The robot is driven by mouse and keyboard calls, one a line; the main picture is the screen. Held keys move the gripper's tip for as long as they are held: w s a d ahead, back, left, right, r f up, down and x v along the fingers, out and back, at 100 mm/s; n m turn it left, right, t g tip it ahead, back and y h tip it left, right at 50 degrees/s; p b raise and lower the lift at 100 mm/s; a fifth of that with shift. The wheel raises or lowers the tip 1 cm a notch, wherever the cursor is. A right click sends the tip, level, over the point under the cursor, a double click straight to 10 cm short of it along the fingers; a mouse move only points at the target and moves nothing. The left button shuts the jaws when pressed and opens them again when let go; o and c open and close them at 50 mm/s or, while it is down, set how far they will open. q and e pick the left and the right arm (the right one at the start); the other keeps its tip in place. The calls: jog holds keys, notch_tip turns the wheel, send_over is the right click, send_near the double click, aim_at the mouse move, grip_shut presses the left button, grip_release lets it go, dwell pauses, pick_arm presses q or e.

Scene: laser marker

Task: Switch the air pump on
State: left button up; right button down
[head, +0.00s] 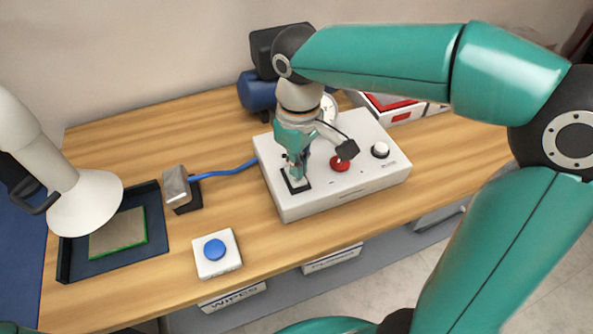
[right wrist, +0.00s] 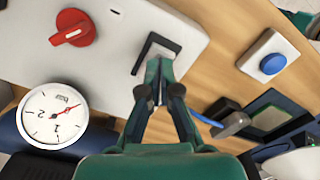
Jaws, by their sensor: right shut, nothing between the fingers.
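A white control box (head: 340,195) stands on the wooden table. A switch in a black frame (head: 293,188) is at its left front. My right gripper (head: 297,177) is shut and empty, pointing down at this switch. In the right wrist view its fingertips (right wrist: 160,64) are over or against the switch (right wrist: 150,50), partly hiding it. I cannot tell whether they touch it or which way it is tipped. A round gauge (right wrist: 52,114) shows a red needle pointing up and right. My left gripper is not in view.
A red knob (head: 340,164) and a white button (head: 380,149) are also on the box. A blue tank (head: 257,92) stands behind it. A blue button (head: 214,249), a dark tray (head: 155,220) and a white nozzle (head: 86,200) are to the left.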

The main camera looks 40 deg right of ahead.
jog(key=shift+f+b, duration=0.9)
jog(key=shift+f, duration=0.25)
dwell(1.0)
jog(key=shift+r, duration=0.15)
notch_tip(320, 180, up, 7)
jog(key=p, duration=0.6)
dwell(0.6)
